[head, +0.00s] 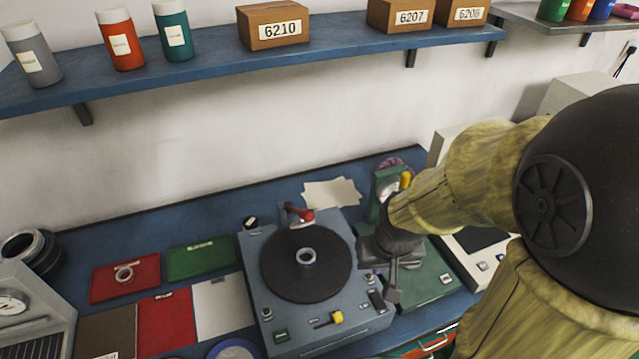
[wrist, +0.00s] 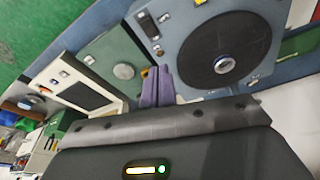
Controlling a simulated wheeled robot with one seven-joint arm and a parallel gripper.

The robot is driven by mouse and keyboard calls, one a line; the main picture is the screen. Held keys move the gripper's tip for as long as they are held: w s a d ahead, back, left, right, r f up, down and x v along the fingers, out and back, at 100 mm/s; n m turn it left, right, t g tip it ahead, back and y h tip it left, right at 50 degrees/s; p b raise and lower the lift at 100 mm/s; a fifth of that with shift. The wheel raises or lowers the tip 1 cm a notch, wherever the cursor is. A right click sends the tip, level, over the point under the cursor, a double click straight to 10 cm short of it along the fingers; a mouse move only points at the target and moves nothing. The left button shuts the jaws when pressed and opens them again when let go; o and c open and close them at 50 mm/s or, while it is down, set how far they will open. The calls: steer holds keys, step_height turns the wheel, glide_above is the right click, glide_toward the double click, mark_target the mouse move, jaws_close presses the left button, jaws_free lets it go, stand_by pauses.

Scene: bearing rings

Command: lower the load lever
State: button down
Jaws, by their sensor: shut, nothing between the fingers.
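A grey-blue machine (head: 262,245) with a round black plate (head: 290,275) stands on the blue bench. A bearing ring (head: 306,257) lies at the plate's middle; it also shows in the wrist view (wrist: 224,65). A lever with a red end (head: 302,215) reaches over the plate's back edge, apparently raised. A yellow knob (head: 337,317) is on the machine's front. I cannot tell for sure which is the load lever. My gripper (head: 393,292) is shut and empty, right of the plate. Its purple fingers (wrist: 156,85) are together in the wrist view, beside the machine.
A green device (head: 430,285) stands right of the machine, partly behind my arm, with a yellow part (head: 406,180) at its back. A blue shelf (head: 200,75) with cans and boxes runs above.

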steer(key=shift+r, duration=0.1)
steer(key=w+a+r+n+g+p, duration=0.1)
steer(key=w+a+r+p, duration=0.5)
steer(key=r, duration=0.4)
steer(key=w+a+r+n+g+y+p, duration=0.1)
steer(key=w+a+r+p, duration=0.5)
steer(key=r, duration=0.5)
steer(key=shift+w+a+y, duration=0.15)
steer(key=shift+w+y, duration=0.15)
steer(key=shift+w, duration=0.85)
steer(key=f+p, duration=0.1)
steer(key=f, duration=0.3)
steer(key=s+f+p, duration=0.1)
steer(key=f+p, duration=0.1)
steer(key=f, duration=0.2)
steer(key=s+a+f+p, duration=0.1)
steer(key=f, duration=0.3)
steer(key=shift+f+p, duration=0.3)
steer(key=shift+f, duration=0.2)
steer(key=shift+f, duration=0.1)
